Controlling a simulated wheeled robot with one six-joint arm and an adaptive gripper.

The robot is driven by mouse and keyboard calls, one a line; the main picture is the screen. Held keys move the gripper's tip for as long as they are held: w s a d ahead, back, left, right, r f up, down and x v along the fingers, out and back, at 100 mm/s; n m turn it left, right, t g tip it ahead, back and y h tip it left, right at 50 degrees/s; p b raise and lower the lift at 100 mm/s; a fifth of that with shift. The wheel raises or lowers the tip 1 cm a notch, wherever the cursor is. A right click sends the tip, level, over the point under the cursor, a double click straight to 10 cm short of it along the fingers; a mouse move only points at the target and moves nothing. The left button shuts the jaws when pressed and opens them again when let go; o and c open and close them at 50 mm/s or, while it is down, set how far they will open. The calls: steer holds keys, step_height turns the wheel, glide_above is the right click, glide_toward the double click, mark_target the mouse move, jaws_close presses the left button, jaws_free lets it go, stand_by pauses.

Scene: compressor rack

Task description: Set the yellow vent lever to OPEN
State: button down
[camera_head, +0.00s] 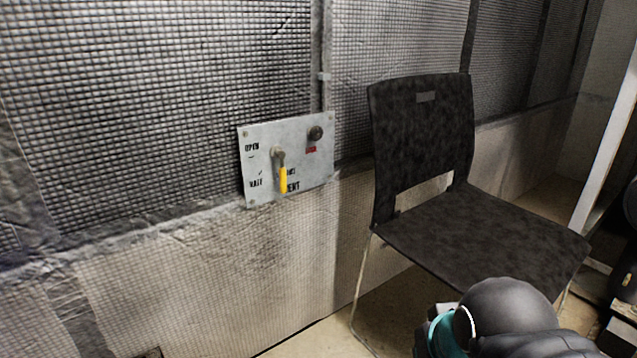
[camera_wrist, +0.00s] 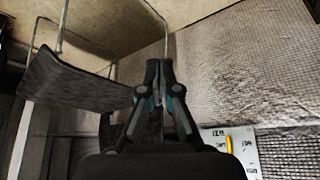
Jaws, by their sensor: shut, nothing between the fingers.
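The yellow vent lever (camera_head: 283,180) hangs almost straight down from its pivot on a light grey panel (camera_head: 318,172) fixed to the wall. The panel reads OPEN at upper left, HALF at lower left and VENT at the bottom; another label beside the lever is partly covered. The lever (camera_wrist: 229,145) and panel (camera_wrist: 245,153) also show at the lower right of the wrist view, partly cut off by my gripper's body. My gripper (camera_wrist: 159,68) is shut and empty, apart from the lever. The gripper's fingers are out of sight in the head view.
A black chair (camera_head: 423,140) stands right of the panel, close to the wall; it also shows in the wrist view (camera_wrist: 75,85). A dark round knob (camera_head: 316,133) with a red label sits at the panel's upper right. The space directly before the panel looks clear.

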mark_target(282, 173)
steer(key=w+a+r+m+g+y+p, duration=0.3)
steer(key=w+a+r+m+g+y, duration=0.1)
steer(key=w+a+m+y, duration=0.85)
steer(key=w+d+r+m+t+y, duration=0.1)
steer(key=w+d+m, duration=0.1)
steer(key=w, duration=0.4)
steer(key=w+d+r+m+t+y+p, duration=0.1)
steer(key=w+d+m+t, duration=0.1)
steer(key=w+m, duration=0.2)
steer(key=w+d+r+m+t+y, duration=0.2)
steer(key=w+m, duration=0.2)
steer(key=w, duration=0.6)
steer(key=shift+d, duration=0.15)
steer(key=x, duration=1.4)
steer(key=shift+r+b, duration=0.15)
steer(key=shift+b, duration=0.2)
